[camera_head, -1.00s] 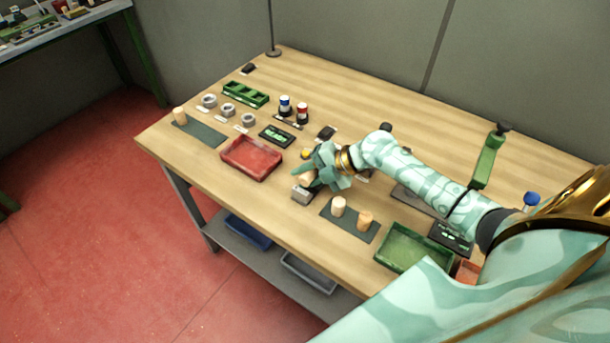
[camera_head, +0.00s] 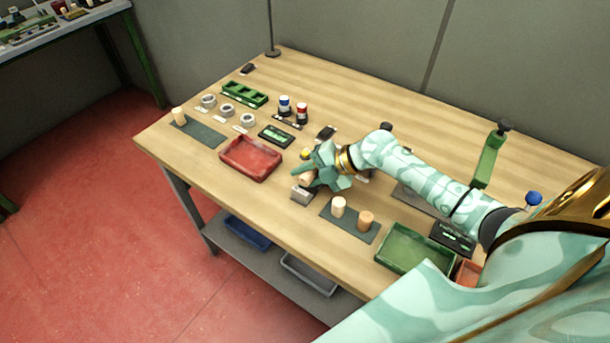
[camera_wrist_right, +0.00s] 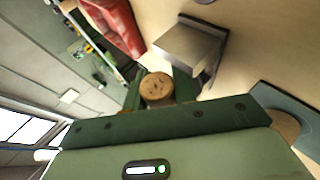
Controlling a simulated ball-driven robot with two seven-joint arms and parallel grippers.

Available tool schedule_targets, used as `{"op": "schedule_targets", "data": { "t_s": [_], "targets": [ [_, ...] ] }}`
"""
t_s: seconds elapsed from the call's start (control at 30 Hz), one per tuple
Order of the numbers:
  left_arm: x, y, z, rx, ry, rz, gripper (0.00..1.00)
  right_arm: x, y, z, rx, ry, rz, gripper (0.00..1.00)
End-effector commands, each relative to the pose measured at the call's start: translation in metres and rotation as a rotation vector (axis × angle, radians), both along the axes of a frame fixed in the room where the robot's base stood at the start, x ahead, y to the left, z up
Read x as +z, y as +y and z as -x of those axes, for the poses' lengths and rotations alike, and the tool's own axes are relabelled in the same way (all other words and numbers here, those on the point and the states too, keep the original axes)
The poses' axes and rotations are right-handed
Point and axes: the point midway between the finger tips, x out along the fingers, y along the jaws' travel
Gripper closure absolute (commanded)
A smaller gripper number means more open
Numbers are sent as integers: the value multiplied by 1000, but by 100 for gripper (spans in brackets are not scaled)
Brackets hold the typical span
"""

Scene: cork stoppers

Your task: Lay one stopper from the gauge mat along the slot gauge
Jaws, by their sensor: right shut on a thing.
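My right gripper (camera_head: 309,173) is shut on a tan cork stopper (camera_head: 305,178), whose round end (camera_wrist_right: 157,88) faces the camera in the right wrist view. The slot gauge, a grey metal block (camera_head: 302,196), stands just below the held stopper in the head view. It also shows beside the stopper in the right wrist view (camera_wrist_right: 188,46). I cannot tell whether stopper and gauge touch. The dark gauge mat (camera_head: 351,224) bears two upright stoppers, one pale (camera_head: 338,207) and one more orange (camera_head: 366,220). My left gripper is not in view.
A red tray (camera_head: 250,170) lies left of the gauge, and a green tray (camera_head: 385,257) lies right of the mat. Another dark mat (camera_head: 207,134) with one stopper (camera_head: 179,116) is at the far left.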

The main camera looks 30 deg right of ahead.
Motion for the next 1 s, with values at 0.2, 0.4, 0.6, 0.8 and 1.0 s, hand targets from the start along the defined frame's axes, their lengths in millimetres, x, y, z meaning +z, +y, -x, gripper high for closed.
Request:
{"op": "schedule_targets", "data": {
  "t_s": [0.2,0.4,0.6,0.8,1.0],
  "targets": [
    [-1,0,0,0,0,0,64,-1,0,0,-1,0,2,48],
    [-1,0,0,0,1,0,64,-4,0,2,1,7,5,48],
    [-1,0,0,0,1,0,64,-6,0,3,4,11,7,48],
    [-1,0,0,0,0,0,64,-6,-3,6,5,14,9,48],
    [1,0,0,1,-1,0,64,17,-25,23,2,8,9,48]
  ]
}}
